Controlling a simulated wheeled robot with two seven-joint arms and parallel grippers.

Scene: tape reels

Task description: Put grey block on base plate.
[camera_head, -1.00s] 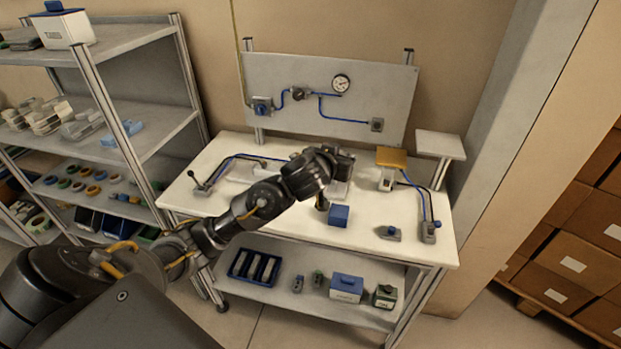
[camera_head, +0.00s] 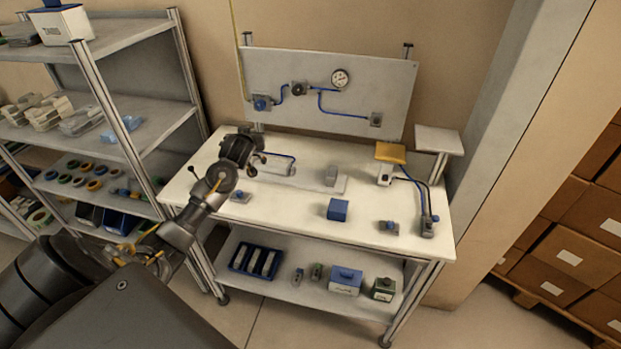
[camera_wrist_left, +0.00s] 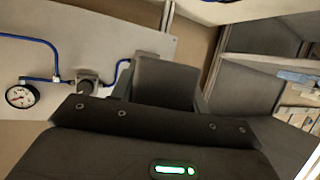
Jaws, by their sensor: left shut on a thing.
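My left gripper (camera_head: 252,166) is over the left rear of the white worktable (camera_head: 290,215). In the left wrist view it is shut on a dark grey block (camera_wrist_left: 165,82), which sits between the fingers. In the head view that block is mostly hidden by the gripper. My right gripper is not in view.
A blue block (camera_head: 338,209) is at the front middle. Small blue-knobbed pieces stand at left (camera_head: 241,196) and right (camera_head: 390,228). An upright panel (camera_head: 330,90) with gauge and blue tubes backs the table.

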